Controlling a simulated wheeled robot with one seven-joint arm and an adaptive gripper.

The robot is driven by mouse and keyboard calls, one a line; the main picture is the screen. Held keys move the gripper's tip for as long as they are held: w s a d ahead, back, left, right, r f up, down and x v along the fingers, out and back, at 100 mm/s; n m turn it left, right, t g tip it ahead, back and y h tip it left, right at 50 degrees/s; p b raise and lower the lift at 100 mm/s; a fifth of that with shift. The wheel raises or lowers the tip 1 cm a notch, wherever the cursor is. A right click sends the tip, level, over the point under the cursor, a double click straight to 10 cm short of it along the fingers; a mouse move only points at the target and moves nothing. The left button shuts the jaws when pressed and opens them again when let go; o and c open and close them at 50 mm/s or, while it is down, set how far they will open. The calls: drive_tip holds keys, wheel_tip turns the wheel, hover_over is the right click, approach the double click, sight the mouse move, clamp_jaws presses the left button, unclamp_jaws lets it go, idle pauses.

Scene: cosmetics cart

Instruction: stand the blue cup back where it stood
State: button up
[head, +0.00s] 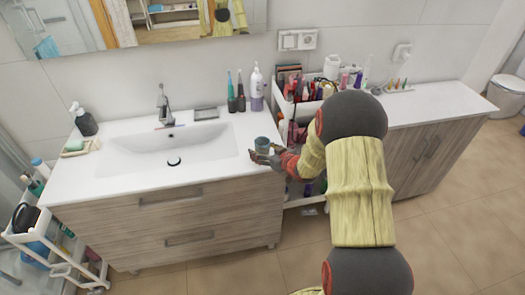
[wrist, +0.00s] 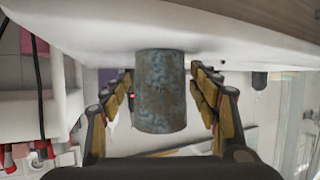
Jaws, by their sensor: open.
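The blue cup (head: 262,144), a mottled blue-grey cylinder, is upright on the white washbasin counter (head: 215,172), near its front right corner. My gripper (head: 263,157) is at the cup, reaching in from the right. In the wrist view, the cup (wrist: 160,92) is between the two fingers of my gripper (wrist: 163,82). The fingers are spread, with a visible gap on each side of the cup. The white counter is at the top of that view, and the cup's end meets it. My arm hides part of the area right of the cup.
A sink basin (head: 168,150) lies left of the cup. A crowded cosmetics cart (head: 300,103) is to the right, partly behind my arm. The counter around the cup is clear.

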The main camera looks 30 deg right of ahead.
drive_tip(key=p+v, duration=0.3)
drive_tip(key=v, duration=0.9)
drive_tip(key=s+a+r+m+g+h, duration=0.1)
drive_tip(key=s+a+r+g+h, duration=0.15)
drive_tip(key=r, duration=0.55)
drive_tip(key=s+a+r+m+g+h, duration=0.1)
drive_tip(key=s+a+r+h, duration=0.15)
drive_tip(key=r, duration=0.65)
drive_tip(key=s+a+r+g+y, duration=0.1)
drive_tip(key=s+a+r+g, duration=0.1)
drive_tip(key=s+a, duration=0.6)
drive_tip(key=s+a+r+g+y, duration=0.2)
drive_tip(key=s+a, duration=0.6)
drive_tip(key=s, duration=0.6)
